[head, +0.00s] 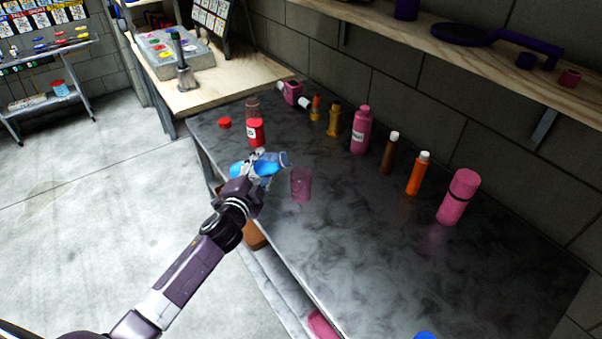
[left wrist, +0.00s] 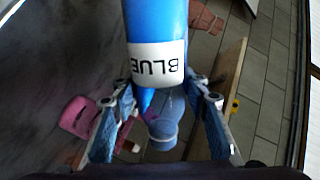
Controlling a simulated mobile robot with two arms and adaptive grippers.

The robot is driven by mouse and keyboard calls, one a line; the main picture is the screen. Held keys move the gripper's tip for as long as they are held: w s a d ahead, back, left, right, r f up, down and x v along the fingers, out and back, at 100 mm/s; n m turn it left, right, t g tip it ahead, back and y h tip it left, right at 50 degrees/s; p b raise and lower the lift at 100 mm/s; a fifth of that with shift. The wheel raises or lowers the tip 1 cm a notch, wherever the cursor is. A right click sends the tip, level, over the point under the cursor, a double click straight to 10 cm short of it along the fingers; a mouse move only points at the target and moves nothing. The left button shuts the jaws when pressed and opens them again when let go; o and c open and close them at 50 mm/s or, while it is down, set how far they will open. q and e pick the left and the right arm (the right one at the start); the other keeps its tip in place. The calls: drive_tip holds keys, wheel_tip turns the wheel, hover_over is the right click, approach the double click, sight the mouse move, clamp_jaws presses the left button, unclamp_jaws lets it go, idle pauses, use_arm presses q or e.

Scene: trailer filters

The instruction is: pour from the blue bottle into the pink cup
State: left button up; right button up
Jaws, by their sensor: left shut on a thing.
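My left gripper (head: 262,166) is shut on the blue bottle (head: 268,167) above the near-left edge of the dark table. The bottle is tipped over, close to level, with its right end pointing toward the pink cup. In the left wrist view the blue bottle (left wrist: 157,22) sits between the fingers (left wrist: 158,110) and its white BLUE label reads upside down. The pink cup (head: 301,185) is translucent and stands upright on the table, just right of the bottle's end. I cannot see any liquid falling. My right gripper is not in view.
A red bottle (head: 256,132) and a red lid (head: 225,122) are behind the gripper. The table's front middle is clear.

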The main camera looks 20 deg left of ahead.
use_arm(q)
drive_tip(key=shift+a+m, duration=0.1)
drive_tip(key=shift+m, duration=0.6)
idle(1.7)
drive_tip(key=shift+d+r+m+y+p, duration=0.3)
drive_tip(key=shift+r+m+p, duration=0.25)
drive_tip(key=shift+p, duration=0.2)
idle(1.1)
drive_tip(key=shift+d+r+m+p, duration=0.1)
drive_tip(key=shift+r+m+p, duration=0.35)
drive_tip(key=shift+m+p, duration=0.15)
idle(1.9)
